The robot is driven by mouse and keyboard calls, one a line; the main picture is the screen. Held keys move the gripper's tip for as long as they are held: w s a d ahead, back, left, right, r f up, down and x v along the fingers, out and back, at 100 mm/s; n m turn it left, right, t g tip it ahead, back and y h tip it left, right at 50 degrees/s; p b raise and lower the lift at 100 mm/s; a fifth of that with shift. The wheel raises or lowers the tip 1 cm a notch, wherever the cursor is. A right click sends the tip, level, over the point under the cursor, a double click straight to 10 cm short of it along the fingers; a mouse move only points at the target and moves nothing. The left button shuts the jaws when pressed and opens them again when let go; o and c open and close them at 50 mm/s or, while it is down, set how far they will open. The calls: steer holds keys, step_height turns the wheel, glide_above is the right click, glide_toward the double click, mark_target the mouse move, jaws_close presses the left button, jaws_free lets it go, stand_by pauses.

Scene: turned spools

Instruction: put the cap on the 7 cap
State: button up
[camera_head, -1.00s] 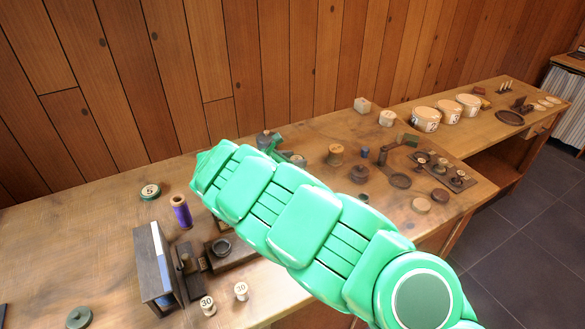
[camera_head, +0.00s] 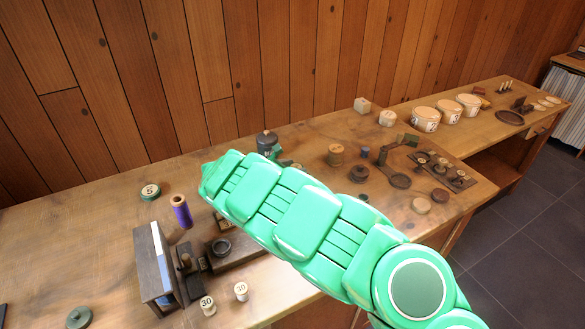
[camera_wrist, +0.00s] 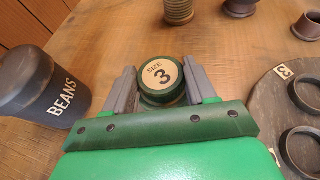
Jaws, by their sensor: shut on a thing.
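My gripper (camera_wrist: 163,90) is shut on a round green-rimmed cap (camera_wrist: 160,73) with a pale face reading "SIZE 3" in the wrist view. The cap sits between the two grey fingers, face toward the camera; what lies beneath it is hidden. In the head view my green arm hides most of the gripper and the cap. A round green piece marked 5 (camera_head: 150,191) lies at the left of the table. I cannot make out any cap marked 7 in either view.
A dark jar lettered BEANS (camera_wrist: 40,85) stands close to the left finger. A dark round board with rings (camera_wrist: 277,105), marked 3, lies close on the right. A ribbed wooden spool (camera_wrist: 178,10) stands ahead. A purple spool (camera_head: 181,212) and a dark rack (camera_head: 153,265) are at the left.

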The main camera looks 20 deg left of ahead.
steer(key=o, duration=1)
steer(key=shift+r, duration=0.1)
steer(key=shift+s+a+r, duration=0.1)
steer(key=shift+a+r, duration=0.05)
steer(key=v, duration=1.1)
steer(key=shift+s+a+r, duration=0.1)
steer(key=shift+s+r, duration=0.05)
steer(key=shift+s, duration=0.15)
